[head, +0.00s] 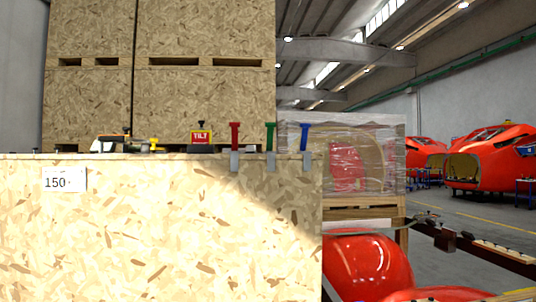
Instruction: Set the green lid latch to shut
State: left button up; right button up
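The green lid latch (270,137) is a narrow upright bar with a wider top, standing above the top edge of a large chipboard crate (160,235). Its lower end meets a small grey plate (271,161) on the crate's front face. A similar red latch (235,137) is to its left and a blue latch (305,137) to its right. All three point up. Neither of my grippers is in view.
Taller chipboard crates (200,95) stand behind. A wrapped pallet load (350,155) and red nosecones (490,160) are to the right.

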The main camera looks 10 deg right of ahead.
aim_at(270, 126)
jog(key=u, duration=1.25)
jog(key=i, duration=0.8)
jog(key=z, duration=1.85)
jog(key=k, duration=0.45)
jog(key=u, duration=0.75)
jog(key=i, duration=0.95)
jog(key=z, duration=0.7)
